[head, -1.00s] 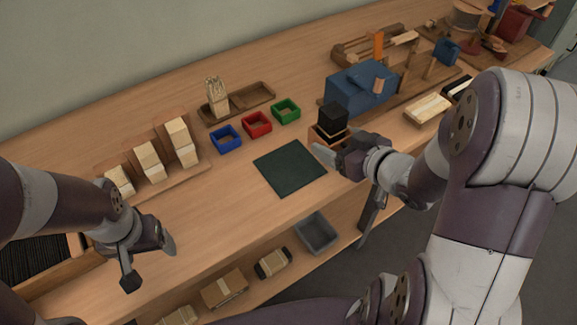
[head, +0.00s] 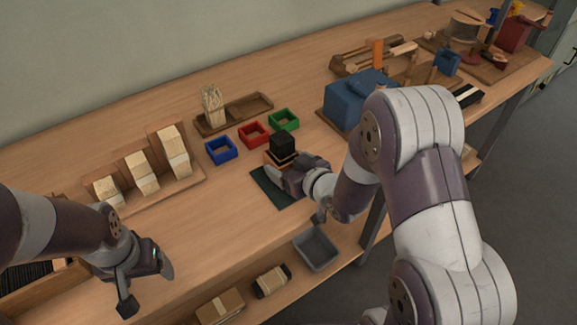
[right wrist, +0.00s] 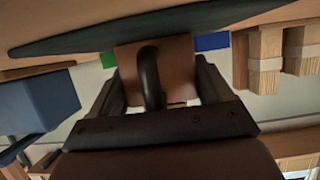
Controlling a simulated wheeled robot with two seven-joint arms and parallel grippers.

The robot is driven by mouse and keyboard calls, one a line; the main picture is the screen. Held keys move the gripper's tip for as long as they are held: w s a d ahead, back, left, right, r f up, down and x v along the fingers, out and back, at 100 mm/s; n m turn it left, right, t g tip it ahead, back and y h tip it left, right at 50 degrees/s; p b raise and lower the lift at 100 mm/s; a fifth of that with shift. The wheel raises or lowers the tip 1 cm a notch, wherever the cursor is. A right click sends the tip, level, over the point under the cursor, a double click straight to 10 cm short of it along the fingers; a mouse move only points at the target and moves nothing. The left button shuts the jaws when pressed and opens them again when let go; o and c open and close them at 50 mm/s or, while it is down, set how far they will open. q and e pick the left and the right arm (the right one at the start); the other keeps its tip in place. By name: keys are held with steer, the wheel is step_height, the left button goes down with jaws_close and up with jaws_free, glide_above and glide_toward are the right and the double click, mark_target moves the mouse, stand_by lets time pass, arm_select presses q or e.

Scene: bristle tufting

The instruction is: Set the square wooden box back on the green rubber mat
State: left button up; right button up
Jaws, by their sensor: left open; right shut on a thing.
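The square wooden box (head: 270,158) has a black block (head: 283,145) standing in it. My right gripper (head: 277,177) is shut on the box's near side and holds it upright over the far part of the green rubber mat (head: 268,188). The gripper and box hide much of the mat. In the right wrist view the box's brown wall (right wrist: 181,64) is between my fingers, close to the dark mat (right wrist: 90,40); I cannot tell whether they touch. My left gripper (head: 148,285) is open and empty over the table's front left.
Blue (head: 221,151), red (head: 253,134) and green (head: 284,120) bins stand just behind the mat. A blue machine (head: 352,100) is to the right. Stepped wooden holders with pale blocks (head: 142,173) are at left. A grey bin (head: 316,249) sits on the lower shelf.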

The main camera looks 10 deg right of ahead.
steer(key=shift+r, duration=0.15)
arm_select(q)
steer(key=shift+s+f, duration=0.1)
arm_select(e)
steer(key=shift+s+f, duration=0.1)
steer(key=shift+f, duration=0.1)
steer(key=o, duration=1.1)
arm_select(q)
steer(key=shift+r, duration=0.35)
arm_select(e)
steer(key=shift+r, duration=0.4)
arm_select(q)
steer(key=shift+r+p, duration=0.9)
steer(key=shift+p, duration=0.15)
arm_select(e)
steer(key=v, duration=1.1)
steer(key=shift+s+d, duration=0.15)
steer(key=shift+s, duration=0.05)
steer(key=s+d+f+m+g+h, duration=0.25)
steer(key=d+g+h, duration=0.2)
steer(key=g, duration=0.25)
steer(key=s+a+g, duration=0.1)
steer(key=s, duration=0.1)
steer(key=s+a+m+g, duration=0.1)
steer(key=s+g, duration=0.1)
steer(key=s+a+g, duration=0.1)
steer(key=s+a, duration=0.1)
steer(key=shift+s, duration=0.35)
